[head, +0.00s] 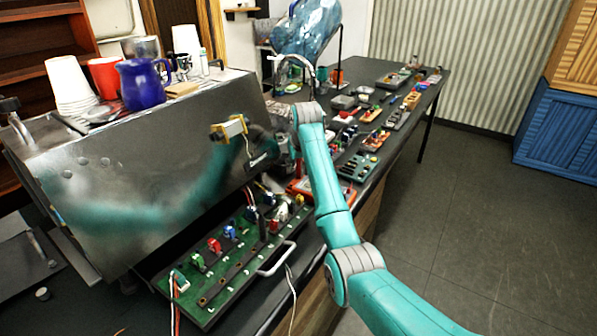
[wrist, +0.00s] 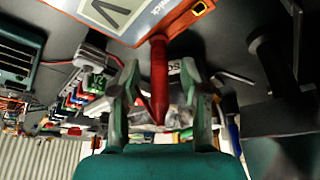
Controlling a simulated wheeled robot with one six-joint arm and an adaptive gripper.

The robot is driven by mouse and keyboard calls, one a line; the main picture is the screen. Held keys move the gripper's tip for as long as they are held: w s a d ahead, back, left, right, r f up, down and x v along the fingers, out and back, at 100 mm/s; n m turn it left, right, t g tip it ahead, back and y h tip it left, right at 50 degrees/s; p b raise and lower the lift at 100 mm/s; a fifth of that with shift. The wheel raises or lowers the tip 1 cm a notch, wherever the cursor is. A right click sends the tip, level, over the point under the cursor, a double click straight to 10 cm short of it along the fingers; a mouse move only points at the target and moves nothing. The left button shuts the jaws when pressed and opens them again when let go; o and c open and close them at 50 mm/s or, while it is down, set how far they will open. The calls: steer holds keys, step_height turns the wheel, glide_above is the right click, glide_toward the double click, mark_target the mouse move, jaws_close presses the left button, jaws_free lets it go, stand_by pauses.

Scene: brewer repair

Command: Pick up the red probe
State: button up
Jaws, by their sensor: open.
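The red probe (wrist: 159,85) shows in the wrist view as a pointed red rod. Its thick end is by the edge of an orange meter (wrist: 193,12) with a pale display, and its tip points down the picture. My gripper (wrist: 161,88) has its two green fingers spread, one on each side of the probe, with gaps visible. Whether the probe lies at the same depth as the fingertips, I cannot tell. In the head view the orange meter (head: 306,189) is partly behind my arm, and the probe and gripper fingers cannot be made out.
The steel brewer (head: 130,170) stands left of my arm, with a green circuit panel (head: 215,262) and its handle in front. Small parts and boards (head: 358,166) crowd the bench beyond. A dark upright part (wrist: 270,60) is right of the probe in the wrist view.

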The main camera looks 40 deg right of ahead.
jaws_close()
